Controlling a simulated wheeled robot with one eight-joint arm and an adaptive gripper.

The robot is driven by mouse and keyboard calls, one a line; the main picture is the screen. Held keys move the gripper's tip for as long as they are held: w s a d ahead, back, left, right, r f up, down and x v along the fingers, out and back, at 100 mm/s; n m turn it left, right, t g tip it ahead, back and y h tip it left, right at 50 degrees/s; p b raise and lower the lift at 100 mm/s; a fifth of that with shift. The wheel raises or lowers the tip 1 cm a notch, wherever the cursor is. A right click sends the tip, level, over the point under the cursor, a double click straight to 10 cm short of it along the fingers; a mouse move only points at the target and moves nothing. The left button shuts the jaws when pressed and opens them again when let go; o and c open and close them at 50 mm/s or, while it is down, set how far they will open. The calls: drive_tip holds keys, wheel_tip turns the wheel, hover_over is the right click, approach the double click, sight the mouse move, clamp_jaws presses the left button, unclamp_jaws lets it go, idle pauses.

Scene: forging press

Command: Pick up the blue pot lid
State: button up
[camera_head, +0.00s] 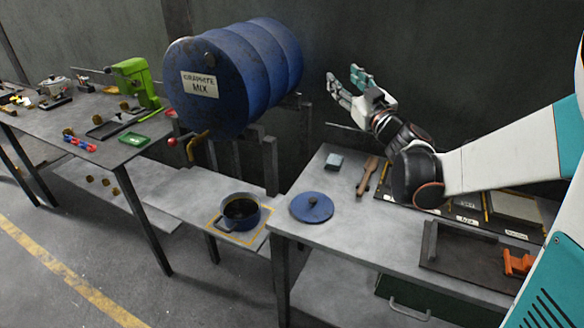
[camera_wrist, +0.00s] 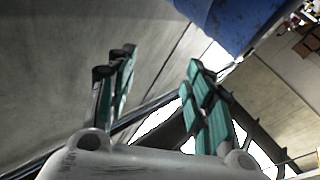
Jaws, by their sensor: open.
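The blue pot lid (camera_head: 311,207) lies flat on the grey metal table, near its left front corner, with its dark knob upward. A blue pot (camera_head: 241,212) without a lid stands on a lower shelf to the left, with dark liquid in it. My gripper (camera_head: 346,82) is open and empty, raised well above the table and behind the lid, near the drum. In the wrist view its two teal fingers (camera_wrist: 162,88) stand apart with nothing between them. The lid does not show in the wrist view.
A blue drum (camera_head: 234,75) labelled graphite mix lies on a stand behind the pot. A wooden-handled brush (camera_head: 367,176) and a small grey block (camera_head: 334,162) lie behind the lid. A dark tray (camera_head: 470,258) with an orange part is at right. Table around the lid is clear.

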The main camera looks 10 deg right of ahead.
drive_tip(key=s+d+f+n+g+y, duration=0.1)
drive_tip(key=f+g, duration=0.3)
drive_tip(key=f, duration=0.7)
drive_tip(key=s+d+f+n+g+y, duration=0.2)
drive_tip(key=s+f+n+g+y, duration=0.1)
drive_tip(key=f, duration=0.9)
drive_tip(key=s+d+f+n+g+y, duration=0.1)
drive_tip(key=f+g, duration=0.4)
drive_tip(key=f, duration=0.7)
drive_tip(key=shift+s+d+n+y, duration=0.4)
drive_tip(key=shift+s+d+y, duration=0.2)
drive_tip(key=shift+s, duration=0.15)
drive_tip(key=shift+a+f, duration=0.15)
drive_tip(key=shift+f, duration=0.1)
drive_tip(key=b, duration=0.2)
approach(316, 200)
drive_tip(key=x, duration=0.3)
drive_tip(key=shift+s+a+f, duration=0.1)
drive_tip(key=shift+a+f, duration=0.05)
drive_tip(key=shift+f, duration=0.2)
drive_tip(key=shift+w+r+b+x, duration=0.1)
drive_tip(key=shift+b+x, duration=0.35)
drive_tip(key=shift+x, duration=1.15)
drive_tip(key=shift+w+r+b+x, duration=0.15)
drive_tip(key=shift+b+x, duration=0.3)
drive_tip(key=shift+x, duration=1.1)
clamp_jaws()
